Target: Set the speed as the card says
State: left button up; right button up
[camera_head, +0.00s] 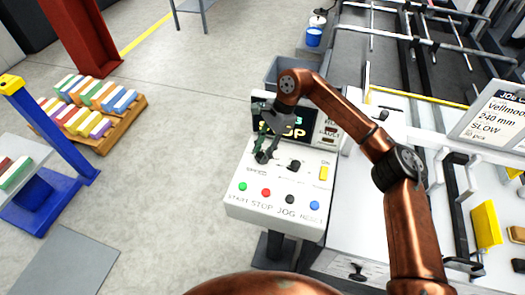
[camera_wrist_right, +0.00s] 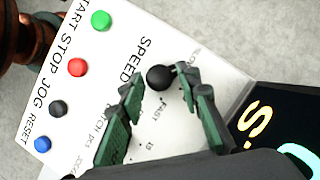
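The job card (camera_head: 490,115) stands at the right in the head view and reads "Vellmoor", "240 mm", "SLOW" and a pcs line. The control panel (camera_head: 240,205) is in the middle, below my right arm. My right gripper (camera_head: 262,155) is over the panel's speed area. In the wrist view, the round black speed knob (camera_wrist_right: 160,77) lies between the tips of my right gripper (camera_wrist_right: 162,80), which is open with small gaps visible. "SPEED" and "FAST" are printed near the knob, with a partly covered label beyond it. The knob's setting cannot be told. My left gripper is not in view.
Green (camera_wrist_right: 101,20), red (camera_wrist_right: 78,67), black (camera_wrist_right: 58,108) and blue (camera_wrist_right: 42,144) buttons line the panel's front. A second black knob (camera_head: 294,165) and a yellow switch (camera_head: 323,173) sit beside the gripper. The partly hidden display (camera_head: 325,125) stands behind.

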jog(key=shift+o, duration=1)
jog(key=shift+r, duration=0.1)
jog(key=v, duration=1.1)
jog(key=shift+d+r, duration=0.2)
jog(key=shift+r, duration=0.15)
jog(key=shift+w, duration=0.1)
